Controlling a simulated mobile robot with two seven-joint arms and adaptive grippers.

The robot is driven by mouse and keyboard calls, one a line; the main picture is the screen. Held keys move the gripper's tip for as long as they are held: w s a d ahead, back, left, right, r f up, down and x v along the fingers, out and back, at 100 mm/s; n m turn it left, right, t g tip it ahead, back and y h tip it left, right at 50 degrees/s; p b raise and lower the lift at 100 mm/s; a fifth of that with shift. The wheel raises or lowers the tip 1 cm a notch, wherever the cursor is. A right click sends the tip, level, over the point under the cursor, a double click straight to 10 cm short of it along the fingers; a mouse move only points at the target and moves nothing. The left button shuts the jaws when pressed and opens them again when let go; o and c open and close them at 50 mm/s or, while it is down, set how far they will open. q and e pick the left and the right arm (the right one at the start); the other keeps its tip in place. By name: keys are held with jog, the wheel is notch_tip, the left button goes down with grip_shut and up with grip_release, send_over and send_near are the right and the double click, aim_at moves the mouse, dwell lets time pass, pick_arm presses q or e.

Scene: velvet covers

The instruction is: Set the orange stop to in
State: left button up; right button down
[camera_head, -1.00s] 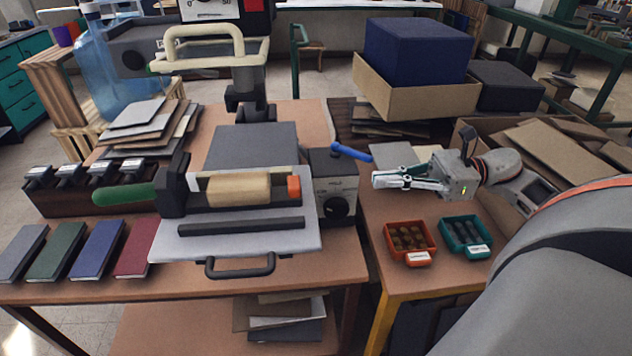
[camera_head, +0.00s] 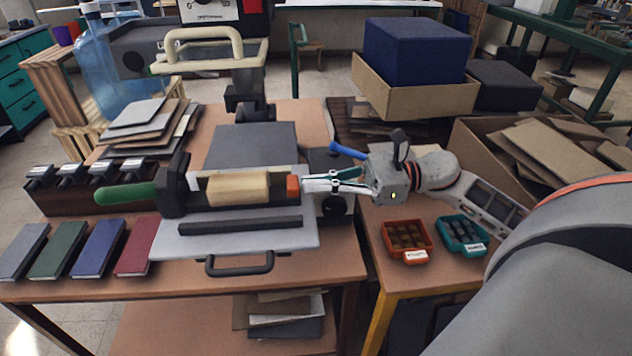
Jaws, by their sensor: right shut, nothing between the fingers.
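The orange stop (camera_head: 293,186) is a small block at the right end of the cream roller (camera_head: 238,189) on the press (camera_head: 200,237). My right gripper (camera_head: 304,184) is shut with nothing between its fingers. Its fingertips point left and are at the right side of the orange stop, touching it or very close; I cannot tell which. My left gripper is not in view.
A blue lever (camera_head: 347,151) stands just behind my right gripper. An orange tray (camera_head: 407,241) and a teal tray (camera_head: 462,234) sit on the right table. Several books, including a red one (camera_head: 138,246), lie at the left. A green handle (camera_head: 126,196) sticks out left of the press.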

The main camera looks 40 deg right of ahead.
aim_at(293, 186)
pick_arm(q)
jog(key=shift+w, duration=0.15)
pick_arm(e)
jog(key=shift+b+x, duration=0.3)
jog(key=shift+x, duration=0.8)
jog(key=shift+w+a+f, duration=0.1)
jog(key=shift+w+a, duration=0.1)
jog(key=shift+a, duration=0.1)
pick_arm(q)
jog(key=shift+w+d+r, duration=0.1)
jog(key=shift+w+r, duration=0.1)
